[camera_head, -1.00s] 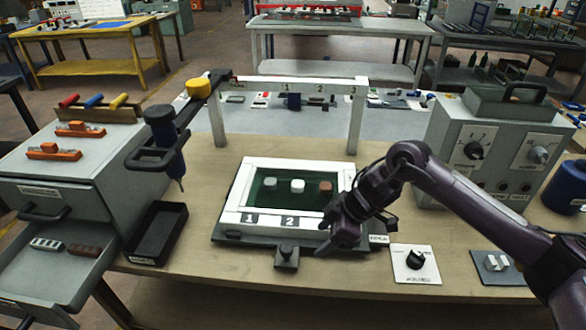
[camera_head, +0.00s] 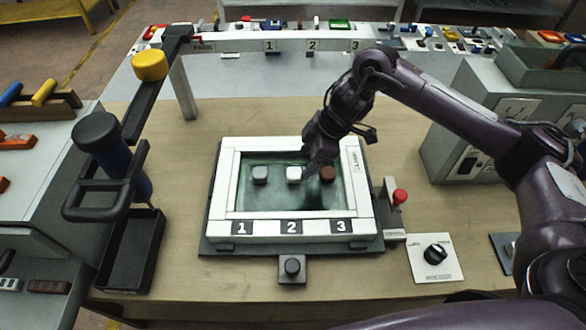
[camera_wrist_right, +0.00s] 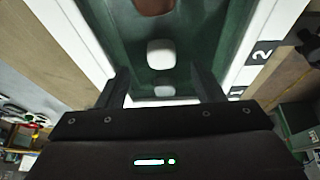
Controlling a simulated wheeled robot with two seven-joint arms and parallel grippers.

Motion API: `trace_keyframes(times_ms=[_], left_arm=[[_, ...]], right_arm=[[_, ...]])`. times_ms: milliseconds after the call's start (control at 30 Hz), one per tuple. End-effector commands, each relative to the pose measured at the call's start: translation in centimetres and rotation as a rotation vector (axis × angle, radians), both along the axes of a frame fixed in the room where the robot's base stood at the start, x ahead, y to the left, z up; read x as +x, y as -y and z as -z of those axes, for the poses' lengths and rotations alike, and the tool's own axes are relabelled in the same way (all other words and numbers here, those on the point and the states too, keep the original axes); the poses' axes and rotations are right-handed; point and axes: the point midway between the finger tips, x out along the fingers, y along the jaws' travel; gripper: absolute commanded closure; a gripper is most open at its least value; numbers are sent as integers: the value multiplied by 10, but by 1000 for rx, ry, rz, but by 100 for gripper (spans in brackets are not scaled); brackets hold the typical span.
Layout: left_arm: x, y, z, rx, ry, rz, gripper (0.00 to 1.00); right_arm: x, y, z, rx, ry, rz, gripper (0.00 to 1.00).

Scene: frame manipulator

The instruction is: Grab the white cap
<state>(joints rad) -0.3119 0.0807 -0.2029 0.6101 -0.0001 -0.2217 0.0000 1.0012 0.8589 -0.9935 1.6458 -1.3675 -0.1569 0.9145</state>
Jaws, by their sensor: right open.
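The white cap (camera_head: 293,174) sits on the dark green floor of the white frame (camera_head: 291,227), in line with position 2. It is between a grey cap (camera_head: 260,175) and a brown cap (camera_head: 327,174). My right gripper (camera_head: 312,170) is over the frame, close to the white cap on its right side. In the right wrist view the white cap (camera_wrist_right: 161,53) shows just ahead of the gap between the open fingers (camera_wrist_right: 160,72). Nothing is held. The grey cap (camera_wrist_right: 165,91) also shows between the fingers. My left gripper is not in view.
The frame's raised white walls surround the caps. A red button (camera_head: 399,197) and a black dial (camera_head: 435,253) are to its right. A black knob (camera_head: 292,266) is in front. A blue-handled tool (camera_head: 122,165) hangs at left above a black tray (camera_head: 130,255).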

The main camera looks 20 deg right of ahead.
Motion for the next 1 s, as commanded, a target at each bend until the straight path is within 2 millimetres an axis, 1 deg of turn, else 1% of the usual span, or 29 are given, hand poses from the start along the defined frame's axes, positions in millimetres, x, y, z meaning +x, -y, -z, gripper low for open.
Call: trace_keyframes(times_ms=[67,167,200,300,433,600,667,900,967,1000], left_arm=[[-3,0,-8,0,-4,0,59],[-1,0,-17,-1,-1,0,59],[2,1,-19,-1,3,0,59],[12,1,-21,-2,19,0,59],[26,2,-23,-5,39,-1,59],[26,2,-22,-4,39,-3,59],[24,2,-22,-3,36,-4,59],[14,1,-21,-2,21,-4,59],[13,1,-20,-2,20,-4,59],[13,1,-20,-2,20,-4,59]], right_arm=[[-1,-4,7,-1,-4,-1,39],[-1,-11,21,0,-6,0,39],[0,-13,27,-1,-4,-1,39],[3,-17,39,0,-2,0,39],[4,-19,45,0,1,0,39],[4,-19,46,0,1,0,39],[4,-19,46,0,1,0,45],[4,-18,45,0,1,0,77],[4,-18,45,0,1,0,85],[4,-18,45,0,1,0,86]])
